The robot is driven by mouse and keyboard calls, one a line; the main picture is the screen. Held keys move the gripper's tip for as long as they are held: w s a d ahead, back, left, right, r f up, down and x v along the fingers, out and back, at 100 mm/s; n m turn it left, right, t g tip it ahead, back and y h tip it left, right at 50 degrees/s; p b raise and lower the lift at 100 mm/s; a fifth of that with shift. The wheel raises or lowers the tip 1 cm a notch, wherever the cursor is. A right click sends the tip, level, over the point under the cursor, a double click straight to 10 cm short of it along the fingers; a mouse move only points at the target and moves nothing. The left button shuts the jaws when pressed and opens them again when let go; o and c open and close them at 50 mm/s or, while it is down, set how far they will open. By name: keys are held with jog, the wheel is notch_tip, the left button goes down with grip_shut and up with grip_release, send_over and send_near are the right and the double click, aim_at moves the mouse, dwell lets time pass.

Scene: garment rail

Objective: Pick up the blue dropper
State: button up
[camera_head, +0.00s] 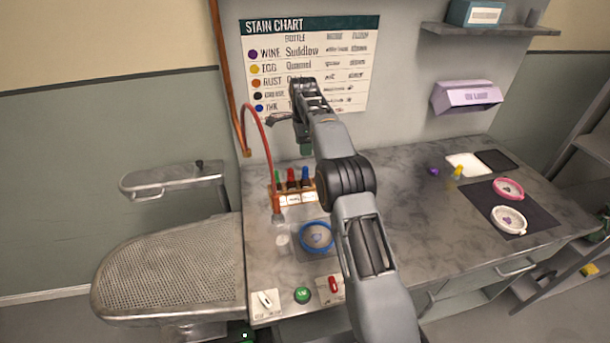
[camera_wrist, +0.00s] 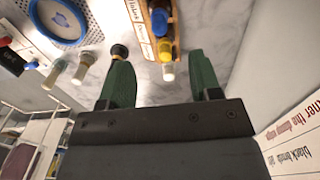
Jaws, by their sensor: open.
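The blue dropper (camera_head: 305,174) stands in a small labelled rack (camera_head: 295,198) on the grey counter, at the right of a red dropper (camera_head: 291,178) and a green one (camera_head: 278,180). My gripper (camera_head: 306,150) is above and behind the rack in the head view, partly hidden by my arm. In the wrist view my gripper (camera_wrist: 160,58) is open, its two green fingers apart with nothing held between them. A blue-capped dropper (camera_wrist: 160,20) shows in the rack (camera_wrist: 137,22) beyond the fingers, with a yellow part and a pale tip (camera_wrist: 167,72) in the gap.
A red hose (camera_head: 258,125) arcs down left of the rack. A blue hoop (camera_head: 317,237) lies in front of it. Pink (camera_head: 508,188) and white (camera_head: 509,219) hoops lie on a dark mat at right. A perforated board (camera_head: 165,268) is at left.

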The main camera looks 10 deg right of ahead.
aim_at(305, 167)
notch_tip(305, 167, down, 6)
jog(key=shift+f, duration=0.15)
jog(key=shift+s+d+f, duration=0.1)
jog(key=shift+d+f, duration=0.05)
jog(key=shift+f, duration=1.15)
jog(key=shift+d+f, duration=0.1)
jog(key=shift+f, duration=1.2)
jog(key=c, duration=1)
